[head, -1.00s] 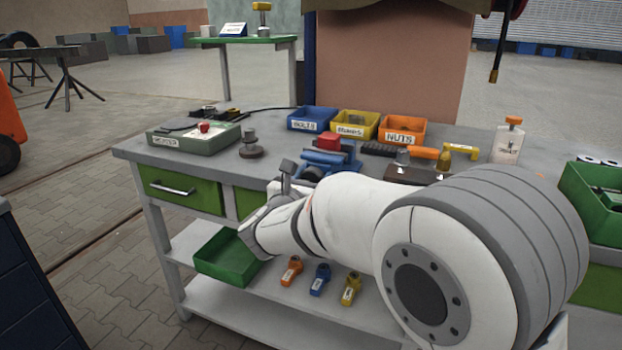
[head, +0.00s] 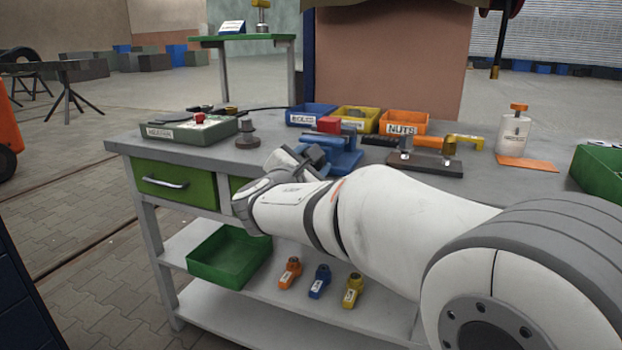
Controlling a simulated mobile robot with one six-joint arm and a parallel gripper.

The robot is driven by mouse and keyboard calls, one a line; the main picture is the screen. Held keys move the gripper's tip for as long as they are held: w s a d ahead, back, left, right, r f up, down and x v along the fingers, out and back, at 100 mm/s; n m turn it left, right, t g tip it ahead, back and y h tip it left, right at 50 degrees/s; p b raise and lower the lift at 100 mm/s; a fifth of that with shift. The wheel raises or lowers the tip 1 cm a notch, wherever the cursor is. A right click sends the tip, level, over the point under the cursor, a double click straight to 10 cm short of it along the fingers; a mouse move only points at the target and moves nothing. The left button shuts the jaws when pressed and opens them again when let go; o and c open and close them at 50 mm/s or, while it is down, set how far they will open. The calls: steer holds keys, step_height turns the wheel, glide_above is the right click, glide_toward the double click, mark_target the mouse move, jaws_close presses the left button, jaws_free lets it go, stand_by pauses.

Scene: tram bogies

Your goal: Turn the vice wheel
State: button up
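The blue vice (head: 345,158) stands at the front edge of the workbench (head: 180,153), with a red block (head: 329,124) at its top. I cannot make out its wheel; my gripper and wrist cover the front of the vice. My gripper (head: 312,155) is dark and small, close in front of the vice's left side. Whether it touches the vice or wheel, and whether its fingers are open or shut, I cannot tell.
A heater box (head: 190,131) and a dark round-based part (head: 247,135) stand left of the vice. Blue, yellow and orange (head: 404,122) bins are behind it. A dark block with fittings (head: 425,163) and a white bottle (head: 513,135) are to the right.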

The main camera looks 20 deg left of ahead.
steer(key=m+b, duration=0.1)
steer(key=b, duration=0.1)
steer(key=m+b, duration=0.1)
steer(key=m, duration=0.1)
steer(key=shift+f+b, duration=0.3)
steer(key=shift+b, duration=0.05)
steer(key=shift+r+m+b, duration=0.15)
steer(key=shift+m+b, duration=0.65)
steer(key=shift+b, duration=0.05)
steer(key=o, duration=1)
steer(key=shift+d, duration=0.1)
